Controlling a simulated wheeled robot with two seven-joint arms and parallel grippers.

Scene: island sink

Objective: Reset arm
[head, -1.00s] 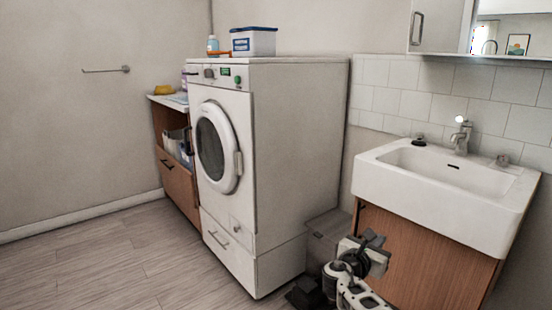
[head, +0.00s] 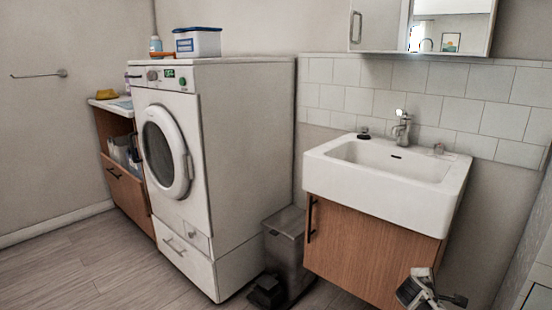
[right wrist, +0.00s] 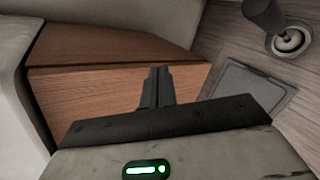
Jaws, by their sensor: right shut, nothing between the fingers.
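My right gripper (head: 425,285) shows at the bottom edge of the head view, partly cut off, in front of the lower right of the wooden sink cabinet (head: 365,240). In the right wrist view its two dark fingers (right wrist: 155,88) are together with nothing between them. The cabinet's wood panel (right wrist: 90,92) lies beyond the fingers in that view. I cannot tell the exact gap. My left gripper is not in view.
A white sink (head: 380,185) sits on the cabinet. A grey bin (head: 284,245) stands between cabinet and washing machine (head: 245,150); its apparent lid shows in the wrist view (right wrist: 245,92). A wall cabinet (head: 380,25) hangs above. Floor (head: 70,270) at left is clear.

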